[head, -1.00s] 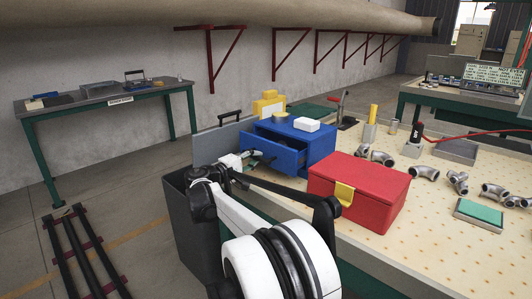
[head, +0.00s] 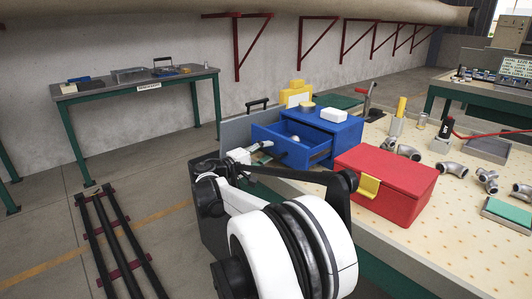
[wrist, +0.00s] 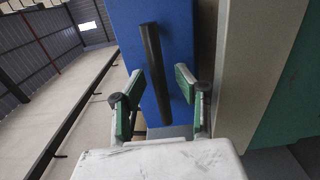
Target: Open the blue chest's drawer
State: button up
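The blue chest (head: 335,130) stands on the bench, with its drawer (head: 290,151) pulled partly out to the left. A small pale round object (head: 295,139) shows inside the drawer. In the wrist view the blue drawer front (wrist: 182,40) carries a long black handle (wrist: 153,70). My gripper (wrist: 160,84) is open, with one green-padded finger on each side of the handle and gaps between. Whether it touches the handle elsewhere is unclear. In the head view my gripper (head: 256,150) is at the drawer front, small and partly hidden.
A white block (head: 333,114) and a round tin (head: 307,107) sit on the chest. A red box (head: 390,180) with a yellow latch stands close in front of it. Metal pipe fittings (head: 452,169) lie at the right. Open floor (head: 150,190) lies left of the bench.

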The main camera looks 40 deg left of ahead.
jog(key=s+a, duration=0.1)
jog(key=s, duration=1.1)
jog(key=shift+a, duration=0.35)
jog(key=shift+w, duration=0.1)
